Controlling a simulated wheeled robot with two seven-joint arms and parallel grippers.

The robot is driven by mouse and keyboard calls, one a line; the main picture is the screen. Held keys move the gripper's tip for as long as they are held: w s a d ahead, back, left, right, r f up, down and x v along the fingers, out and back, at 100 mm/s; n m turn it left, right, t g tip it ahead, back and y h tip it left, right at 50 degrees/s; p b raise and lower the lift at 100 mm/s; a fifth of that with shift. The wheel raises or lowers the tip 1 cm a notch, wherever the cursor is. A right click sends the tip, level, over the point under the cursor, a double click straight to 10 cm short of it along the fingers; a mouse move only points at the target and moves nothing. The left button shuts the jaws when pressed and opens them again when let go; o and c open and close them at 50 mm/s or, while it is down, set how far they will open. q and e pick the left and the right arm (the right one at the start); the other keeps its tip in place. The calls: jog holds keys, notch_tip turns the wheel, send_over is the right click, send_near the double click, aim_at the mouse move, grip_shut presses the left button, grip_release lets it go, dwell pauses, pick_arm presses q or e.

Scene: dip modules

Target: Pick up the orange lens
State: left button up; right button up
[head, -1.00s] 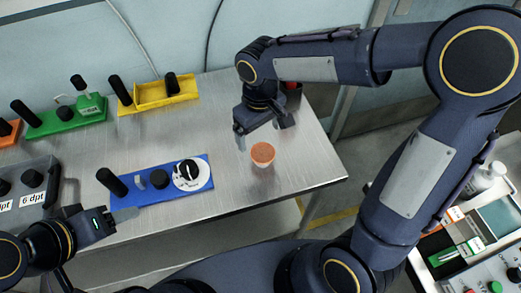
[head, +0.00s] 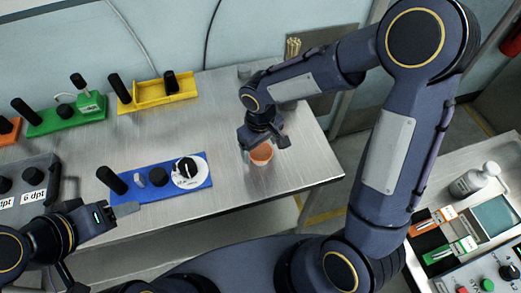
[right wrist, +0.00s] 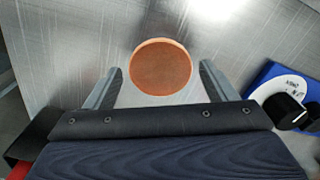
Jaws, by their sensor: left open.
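My left gripper (head: 128,208) is at the front left of the table, near the blue module's front end, empty and away from the lens.
A blue module (head: 160,178) with black knobs and a white dial lies left of the lens. Green (head: 66,118) and yellow (head: 158,94) modules stand along the back. A grey box (head: 25,187) is at the left. The metal table is clear around the lens.

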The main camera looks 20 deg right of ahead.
jog(key=c, duration=0.7)
jog(key=shift+c, duration=0.2)
jog(key=shift+r, duration=0.15)
